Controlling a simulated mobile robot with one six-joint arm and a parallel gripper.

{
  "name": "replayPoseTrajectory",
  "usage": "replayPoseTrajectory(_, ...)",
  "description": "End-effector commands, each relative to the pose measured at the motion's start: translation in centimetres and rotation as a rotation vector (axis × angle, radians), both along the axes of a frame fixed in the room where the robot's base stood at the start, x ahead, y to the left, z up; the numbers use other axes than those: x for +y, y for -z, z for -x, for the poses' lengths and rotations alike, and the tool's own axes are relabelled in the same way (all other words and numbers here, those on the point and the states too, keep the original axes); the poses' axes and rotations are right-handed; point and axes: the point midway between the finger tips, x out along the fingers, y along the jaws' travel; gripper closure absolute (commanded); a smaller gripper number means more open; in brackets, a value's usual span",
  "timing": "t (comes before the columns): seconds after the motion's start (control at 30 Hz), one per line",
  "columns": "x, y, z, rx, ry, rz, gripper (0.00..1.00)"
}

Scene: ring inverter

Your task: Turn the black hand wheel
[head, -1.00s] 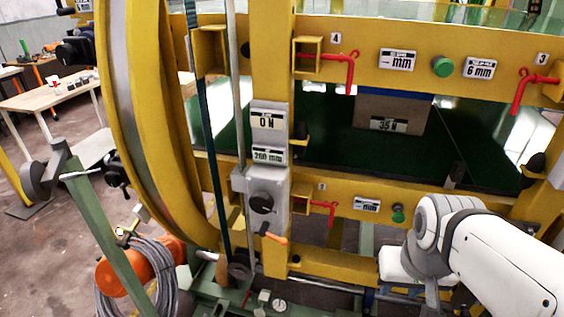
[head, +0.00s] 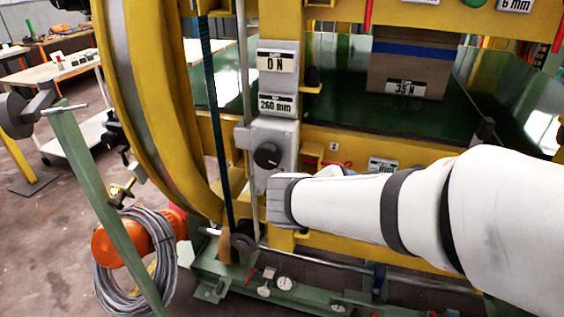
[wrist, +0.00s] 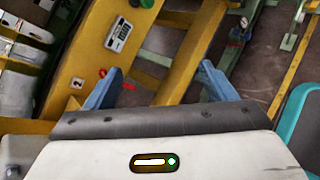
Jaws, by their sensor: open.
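Several dark round parts show in the head view, and I cannot tell surely which is the hand wheel. A black knob (head: 267,155) sits on the grey box of the yellow frame's post. A small dark wheel (head: 243,241) is low beside the green strap. My gripper (wrist: 160,70) is open in the wrist view, its two blue-grey fingers spread with nothing held between them. In the head view my arm reaches in from the right and its far end is just below and right of the knob; the fingers are hidden there. No hand wheel is clear in the wrist view.
The yellow ring (head: 150,110) and a green strap (head: 216,130) stand left of the post. A cable coil (head: 135,275) hangs at lower left, near a slanted green beam (head: 95,200). A brown block marked 35 N (head: 408,65) rests on the green bed.

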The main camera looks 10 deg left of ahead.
Motion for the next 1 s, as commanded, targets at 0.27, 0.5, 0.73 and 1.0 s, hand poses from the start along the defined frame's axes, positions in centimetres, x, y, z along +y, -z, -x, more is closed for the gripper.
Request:
replayPoseTrajectory(0.27,16.4,-0.2,-0.9,-0.213,-0.564,0.499,0.22)
replayPoseTrajectory(0.5,21.5,-1.0,0.0,-0.312,-0.701,0.63,0.22)
replayPoseTrajectory(0.73,21.2,-1.1,-3.3,-0.312,-0.701,0.632,0.22)
replayPoseTrajectory(1.0,21.0,-1.1,-6.8,-0.312,-0.702,0.631,0.22)
